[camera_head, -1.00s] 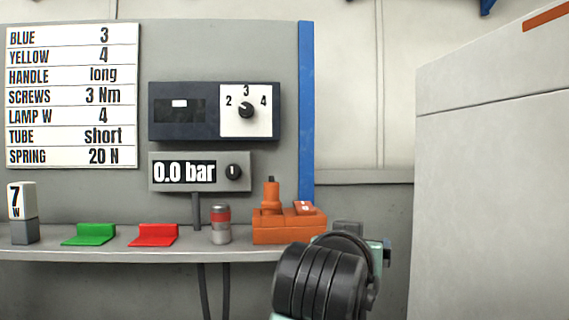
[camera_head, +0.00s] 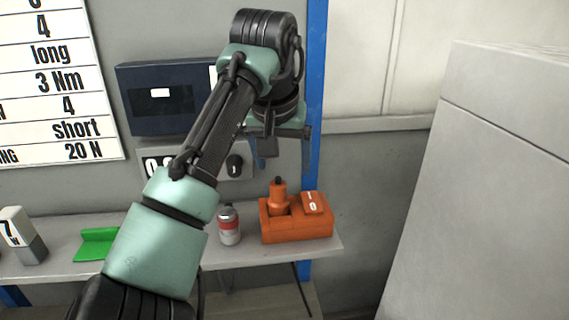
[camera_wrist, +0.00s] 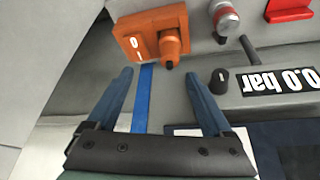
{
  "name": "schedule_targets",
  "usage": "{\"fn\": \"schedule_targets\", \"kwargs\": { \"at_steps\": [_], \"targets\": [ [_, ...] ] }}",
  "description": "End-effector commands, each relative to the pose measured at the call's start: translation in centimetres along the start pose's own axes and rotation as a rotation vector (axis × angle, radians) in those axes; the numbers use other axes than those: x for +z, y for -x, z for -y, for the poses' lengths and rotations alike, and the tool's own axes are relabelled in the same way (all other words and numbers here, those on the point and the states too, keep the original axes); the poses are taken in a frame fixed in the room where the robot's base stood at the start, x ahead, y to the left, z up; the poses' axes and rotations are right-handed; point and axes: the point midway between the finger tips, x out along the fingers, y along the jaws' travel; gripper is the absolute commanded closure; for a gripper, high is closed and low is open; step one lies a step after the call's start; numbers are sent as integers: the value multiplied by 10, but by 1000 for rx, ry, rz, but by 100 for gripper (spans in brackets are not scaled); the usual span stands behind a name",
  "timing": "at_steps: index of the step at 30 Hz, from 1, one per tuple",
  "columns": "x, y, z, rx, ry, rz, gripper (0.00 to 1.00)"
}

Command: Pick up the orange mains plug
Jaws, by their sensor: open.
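The orange mains plug (camera_head: 279,196) stands upright in an orange socket block (camera_head: 300,231) on the shelf, and its dark tip points up. In the wrist view the plug (camera_wrist: 171,45) lies just beyond the fingertips, slightly right of the middle between them. The socket block (camera_wrist: 130,28) is beside it. My gripper (camera_head: 284,160) is open and empty, above the plug in the head view and apart from it. In the wrist view the two blue fingers of my gripper (camera_wrist: 158,80) are spread wide with nothing between them.
A red-and-grey cylinder (camera_head: 229,226) stands left of the block. A pressure display (camera_wrist: 275,86) and its knob (camera_wrist: 220,76) are on the wall close to the fingers. A blue post (camera_head: 314,100) stands behind. A large grey cabinet (camera_head: 490,200) is at the right.

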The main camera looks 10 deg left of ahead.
Motion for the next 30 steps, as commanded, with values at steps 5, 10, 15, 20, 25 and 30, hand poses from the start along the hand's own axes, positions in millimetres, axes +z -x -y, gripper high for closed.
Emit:
{"fn": "schedule_targets", "kwargs": {
  "at_steps": [5, 10, 15, 20, 25, 30],
  "targets": [
    [1, 14, 13, -16, 27, 49, 15],
    [4, -11, 15, -17, 29, 56, 15],
    [4, -42, 15, -17, 28, 53, 15],
    [5, -60, 15, -16, 27, 51, 15],
    [6, -70, 17, -16, 27, 51, 15],
    [11, -94, 21, -17, 28, 53, 15]
  ]
}}
